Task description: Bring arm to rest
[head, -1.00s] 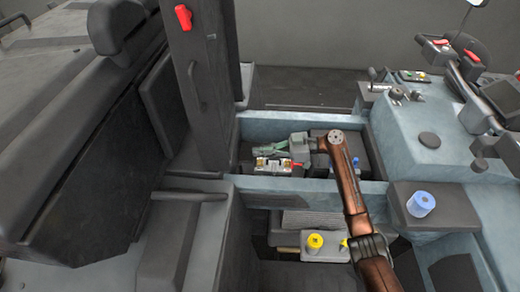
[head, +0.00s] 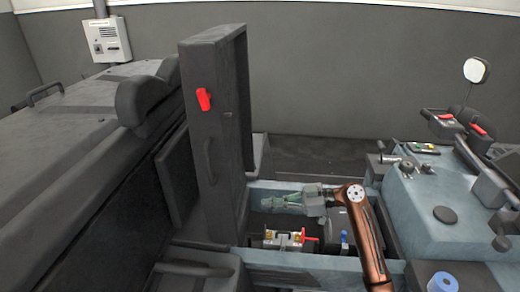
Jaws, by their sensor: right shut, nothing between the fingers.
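My right arm (head: 368,238), brown, comes in from the lower right and bends left at its elbow. Its gripper (head: 270,202), with greenish fingers pointing left, is shut and empty above the open compartment. Below it, apart from it, a small white-and-metal device (head: 284,240) with a red handle (head: 309,237) sits in the compartment. My left gripper is not in view.
A tall dark raised panel (head: 206,150) with a red latch (head: 204,98) stands just left of the compartment. A blue-grey console (head: 430,195) with levers is at right. A blue knob (head: 442,283) sits bottom right. A grey wall is behind.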

